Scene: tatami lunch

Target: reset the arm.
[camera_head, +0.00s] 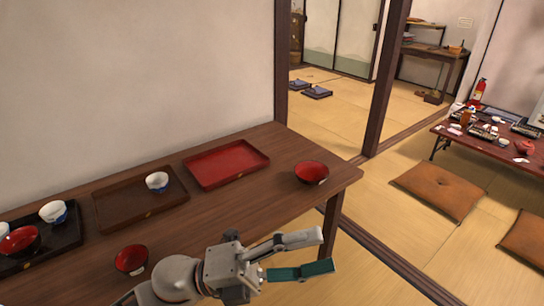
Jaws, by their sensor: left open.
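My left gripper (312,254) reaches in from the bottom of the head view. Its two fingers are spread apart with nothing between them, one pale grey and one with a green pad. It is over the front edge of the wooden table (235,222), with the fingers over the tatami floor. My right gripper is not in view.
The table holds a red tray (226,164), a brown tray (112,204) with a white-blue cup (157,181), and a black tray (72,236) with a cup and bowl. Red-black bowls stand at the right end (311,173) and near my arm (131,260).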

